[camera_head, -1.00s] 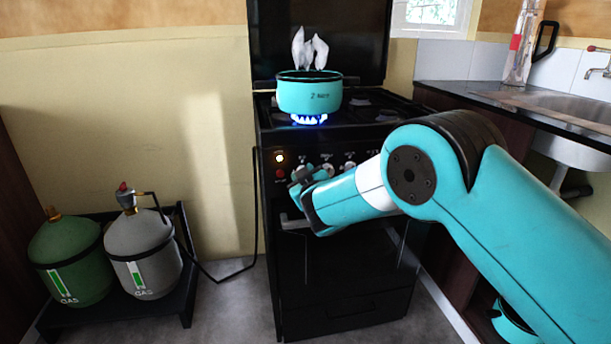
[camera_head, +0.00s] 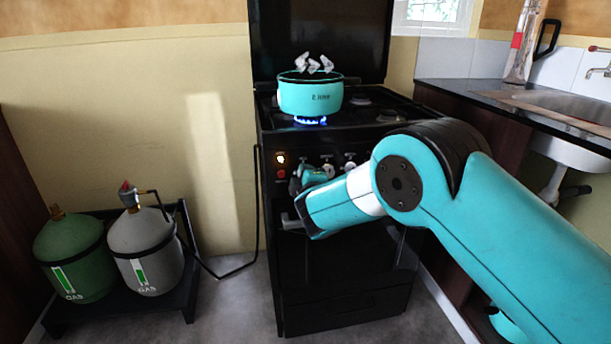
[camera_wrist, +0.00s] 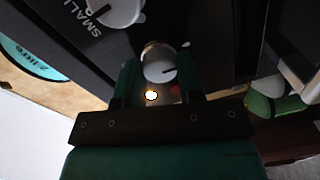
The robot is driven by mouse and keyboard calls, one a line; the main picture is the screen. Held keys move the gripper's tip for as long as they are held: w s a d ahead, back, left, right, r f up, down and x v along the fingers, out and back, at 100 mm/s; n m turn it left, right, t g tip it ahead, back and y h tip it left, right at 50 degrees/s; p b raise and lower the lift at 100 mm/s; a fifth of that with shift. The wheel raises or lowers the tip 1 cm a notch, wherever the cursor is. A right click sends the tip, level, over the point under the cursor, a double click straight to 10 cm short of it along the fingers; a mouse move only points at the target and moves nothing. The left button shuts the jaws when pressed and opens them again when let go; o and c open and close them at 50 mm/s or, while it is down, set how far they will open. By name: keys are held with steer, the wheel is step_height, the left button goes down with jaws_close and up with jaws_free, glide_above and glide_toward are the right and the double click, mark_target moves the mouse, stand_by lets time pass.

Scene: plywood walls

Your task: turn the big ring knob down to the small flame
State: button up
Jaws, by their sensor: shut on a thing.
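The black stove (camera_head: 345,285) has a row of knobs on its front panel. My gripper (camera_wrist: 158,80) is at the left end of this row, its fingers on either side of a white round knob (camera_wrist: 158,64) with a dark pointer line. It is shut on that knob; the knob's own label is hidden. A second white knob (camera_wrist: 113,8) beside it has "SMALL" printed nearby. A lit orange lamp (camera_wrist: 151,95) is next to the held knob. A turquoise pot (camera_head: 311,97) stands over a low blue flame (camera_head: 310,121), with short white steam (camera_head: 313,64) above it.
More knobs (camera_head: 350,166) sit to the right of my gripper. A door handle runs below the panel. A green gas bottle (camera_head: 75,258) and a grey one (camera_head: 146,252) stand on a dark rack at left. A counter with a sink (camera_head: 575,100) is at right.

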steer(key=shift+n, duration=0.5)
steer(key=o, duration=0.9)
steer(key=shift+s, duration=0.1)
steer(key=b+v, duration=0.2)
steer(key=v, duration=1.5)
steer(key=shift+d+r, duration=0.1)
